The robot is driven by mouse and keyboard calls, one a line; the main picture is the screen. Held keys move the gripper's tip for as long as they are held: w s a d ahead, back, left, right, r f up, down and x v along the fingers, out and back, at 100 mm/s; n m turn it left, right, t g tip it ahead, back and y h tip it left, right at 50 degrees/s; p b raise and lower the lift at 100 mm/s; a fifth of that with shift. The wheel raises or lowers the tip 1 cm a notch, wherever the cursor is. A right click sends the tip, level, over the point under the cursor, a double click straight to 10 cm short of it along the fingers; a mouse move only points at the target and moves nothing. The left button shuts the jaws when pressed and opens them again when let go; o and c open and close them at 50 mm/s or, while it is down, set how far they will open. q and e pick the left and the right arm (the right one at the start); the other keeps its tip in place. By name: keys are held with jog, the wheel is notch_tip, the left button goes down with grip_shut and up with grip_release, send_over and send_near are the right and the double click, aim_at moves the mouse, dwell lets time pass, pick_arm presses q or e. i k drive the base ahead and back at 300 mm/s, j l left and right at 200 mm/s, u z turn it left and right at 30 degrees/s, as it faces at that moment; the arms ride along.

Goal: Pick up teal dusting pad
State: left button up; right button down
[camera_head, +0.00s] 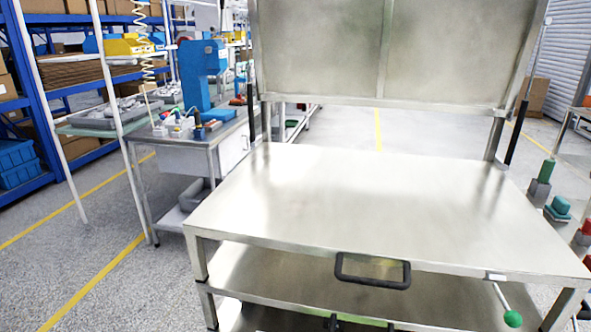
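A small teal block (559,205) sits on a darker base to the right of the metal workbench. It looks like the teal dusting pad, but it is too small to be sure. It stands among other small coloured items near the right edge of the view. No arm or gripper of mine can be made out, so I cannot see either gripper's state.
The metal workbench (360,205) has a bare top, a raised back panel (440,50) and a dark front handle (372,283). A green-knobbed lever (512,318) hangs at its front right. A green-topped item (546,171) and a red item (585,228) flank the teal block.

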aim_at(558, 212)
jog(key=z, duration=1.5)
jog(key=u, duration=1.1)
jog(key=i+l+u, duration=0.1)
jog(key=l+u, duration=0.85)
jog(key=k+l+u, duration=0.15)
jog(key=l+u, duration=0.3)
jog(key=l, duration=0.2)
